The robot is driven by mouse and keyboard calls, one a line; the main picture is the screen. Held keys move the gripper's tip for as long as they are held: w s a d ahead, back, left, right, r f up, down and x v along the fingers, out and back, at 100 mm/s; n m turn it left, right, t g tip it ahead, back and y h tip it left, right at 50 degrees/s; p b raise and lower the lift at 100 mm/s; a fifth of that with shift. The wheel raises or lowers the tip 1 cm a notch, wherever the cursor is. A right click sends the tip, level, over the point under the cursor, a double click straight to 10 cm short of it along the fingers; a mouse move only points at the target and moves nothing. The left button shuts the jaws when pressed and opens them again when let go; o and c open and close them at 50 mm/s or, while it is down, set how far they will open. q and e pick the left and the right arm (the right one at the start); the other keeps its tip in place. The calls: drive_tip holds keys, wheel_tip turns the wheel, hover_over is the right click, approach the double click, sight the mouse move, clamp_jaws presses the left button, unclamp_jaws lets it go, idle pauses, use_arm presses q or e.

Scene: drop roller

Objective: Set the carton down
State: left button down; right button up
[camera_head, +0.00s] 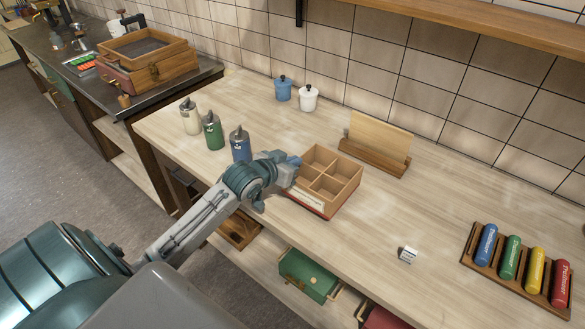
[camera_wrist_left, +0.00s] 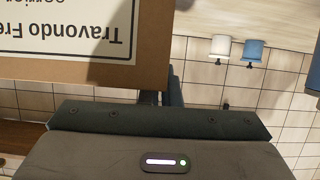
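The carton (camera_head: 341,188) is a brown open box with several compartments, at the middle of the table near its front edge. Its compartments look empty. A white printed label and a red lower edge show on its near side. In the left wrist view the carton (camera_wrist_left: 155,72) fills the upper left, with its label upside down. My left gripper (camera_head: 294,163) is at the carton's left side and appears shut on its wall; the fingertips are largely hidden. I cannot tell whether the carton touches the table. My right gripper is not in view.
Three bottles (camera_head: 213,130) stand left of the carton. A wooden holder with a board (camera_head: 377,143) stands behind it. Two lidded jars (camera_head: 308,98) are by the wall. A small white block (camera_head: 407,255) and a rack of coloured cylinders (camera_head: 481,276) are right.

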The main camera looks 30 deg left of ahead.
use_arm(q)
drive_tip(key=shift+s+f+p, duration=0.1)
drive_tip(key=shift+f+p, duration=0.35)
drive_tip(key=shift+f, duration=1.15)
drive_tip(key=shift+f, duration=0.15)
drive_tip(key=c, duration=1.6)
unclamp_jaws()
drive_tip(key=shift+c, duration=0.2)
drive_tip(key=d+v, duration=0.1)
drive_tip(key=v, duration=1.1)
drive_tip(key=shift+a+r+b, duration=0.25)
drive_tip(key=shift+a+b, duration=0.1)
drive_tip(key=shift+a, duration=0.1)
